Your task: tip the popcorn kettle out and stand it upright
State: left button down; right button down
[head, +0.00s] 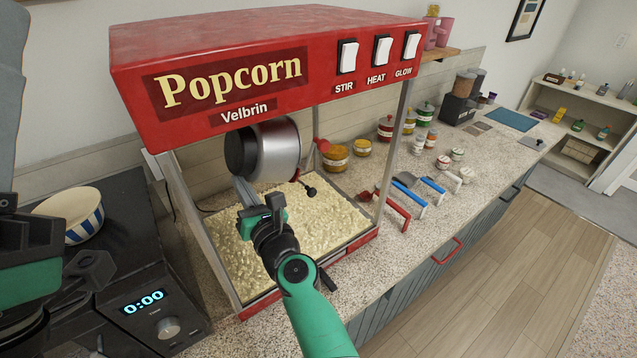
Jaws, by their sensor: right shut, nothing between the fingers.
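The popcorn kettle (280,148) hangs inside the red popcorn machine (265,60), a steel drum lying on its side. Its dark round end faces left. A red knob (322,145) is at its right, and a black knob (310,190) is below it. Popcorn (315,228) covers the machine's floor. My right gripper (246,192) is shut and empty, in the front opening below and left of the kettle, apparently apart from it. My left gripper (92,270) is at the left edge over the black cooktop; its jaw state is unclear.
A striped bowl (85,228) stands on the black cooktop (125,215) at left. Red-handled (398,208) and blue-handled (416,202) scoops lie on the counter right of the machine. Jars (337,158) stand behind them. Machine posts frame the opening. Floor at right is clear.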

jog(key=shift+r, duration=0.15)
notch_tip(320, 180, down, 5)
jog(key=s+b, duration=0.1)
jog(key=b, duration=0.1)
jog(key=r+p+v, duration=0.1)
jog(key=p+v, duration=0.9)
jog(key=shift+s+a, duration=0.2)
jog(key=shift+a, duration=0.15)
